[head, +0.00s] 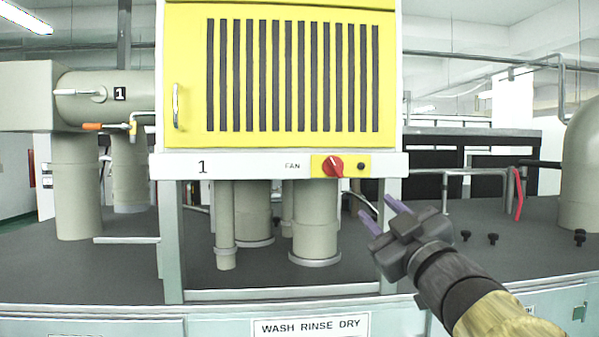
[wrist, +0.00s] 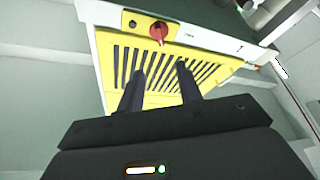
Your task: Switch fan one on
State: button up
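The fan one switch is a red rotary knob (head: 333,166) on a yellow plate (head: 341,166), right of the word FAN on the white panel marked 1 (head: 203,166). A small dark button or lamp (head: 361,166) sits right of the knob. The knob also shows in the wrist view (wrist: 159,32), beyond my fingertips. My gripper (head: 380,209) is below and right of the knob, apart from it. Its two fingers are spread with nothing between them, as the wrist view also shows (wrist: 158,82).
A yellow louvred cabinet (head: 190,80) stands above the panel, with a metal handle at left. Grey pipes (head: 316,225) and a metal post (head: 391,230) stand below it. A pipe with an orange-handled valve (head: 92,127) is at left. Several black knobs (head: 493,239) stand on the dark worktop at right.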

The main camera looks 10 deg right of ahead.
aim_at(337, 169)
jog(key=p+x, duration=0.8)
jog(key=x, duration=0.9)
jog(key=shift+w+f, duration=0.1)
jog(key=shift+w, duration=0.2)
grip_shut()
